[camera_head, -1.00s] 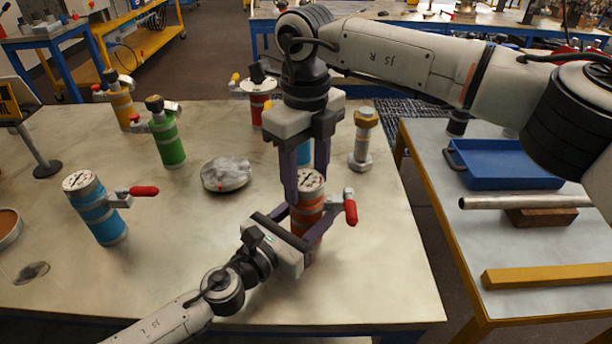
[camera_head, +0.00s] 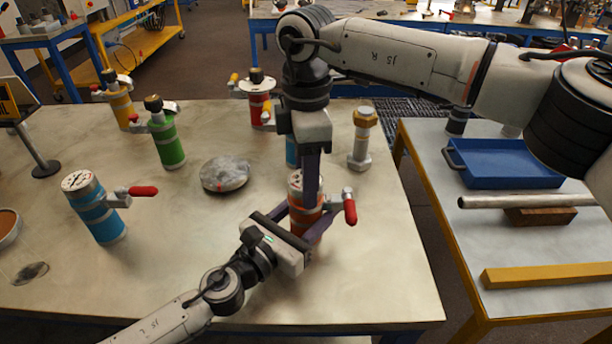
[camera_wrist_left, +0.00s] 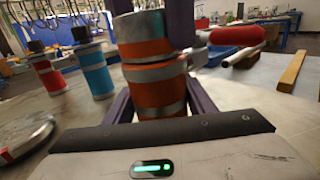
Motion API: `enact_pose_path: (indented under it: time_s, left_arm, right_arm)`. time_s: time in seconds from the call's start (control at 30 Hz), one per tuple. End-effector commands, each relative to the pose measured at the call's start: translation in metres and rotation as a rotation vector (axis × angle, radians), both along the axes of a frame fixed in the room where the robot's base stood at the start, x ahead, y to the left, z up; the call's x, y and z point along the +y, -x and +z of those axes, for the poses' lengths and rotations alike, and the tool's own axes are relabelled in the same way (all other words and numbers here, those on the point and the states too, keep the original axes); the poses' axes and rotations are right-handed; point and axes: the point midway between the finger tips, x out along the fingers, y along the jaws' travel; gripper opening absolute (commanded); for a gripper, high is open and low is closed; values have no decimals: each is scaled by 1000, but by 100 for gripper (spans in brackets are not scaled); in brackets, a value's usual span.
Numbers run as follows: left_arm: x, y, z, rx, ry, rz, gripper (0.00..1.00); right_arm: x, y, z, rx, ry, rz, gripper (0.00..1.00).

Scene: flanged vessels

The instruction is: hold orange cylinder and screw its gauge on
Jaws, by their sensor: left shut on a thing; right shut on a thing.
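The orange cylinder (camera_head: 303,221), with grey bands and a red-handled valve (camera_head: 350,212) on its right, stands upright near the table's front right. It also shows in the left wrist view (camera_wrist_left: 155,88). My left gripper (camera_head: 299,226) is shut around the cylinder's body from the front. My right gripper (camera_head: 308,194) points straight down from above and is shut on this gauge. Its fingers hide part of the gauge, and I cannot tell how far it is seated.
Blue (camera_head: 98,212), green (camera_head: 168,142), yellow (camera_head: 122,108) and red (camera_head: 260,106) cylinders stand on the table. A grey disc (camera_head: 225,174) lies left of the grippers. A brass-topped post (camera_head: 361,140) stands behind right. A side table holds a blue tray (camera_head: 508,165).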

Motion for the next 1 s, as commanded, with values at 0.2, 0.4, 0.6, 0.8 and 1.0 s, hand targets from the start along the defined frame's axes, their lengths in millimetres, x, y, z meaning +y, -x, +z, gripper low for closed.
enact_pose_path:
  time_s: [0.2, 0.4, 0.6, 0.8, 1.0]
  left_arm:
    - [1, 0, -1, 2, 0, 2, 0]
    - [1, 0, -1, 3, -1, 2, 0]
    - [1, 0, -1, 2, 0, 1, 0]
    - [1, 0, -1, 2, -1, 1, 0]
    - [0, 0, -1, 2, -1, 1, 0]
  right_arm:
    - [0, 0, 1, -2, 0, -394, 23]
    - [0, 0, 1, -1, 0, -379, 56]
    - [0, 0, 1, 0, 0, -377, 66]
    - [0, 0, 2, -1, 0, -377, 66]
    - [0, 0, 23, -2, 0, -376, 66]
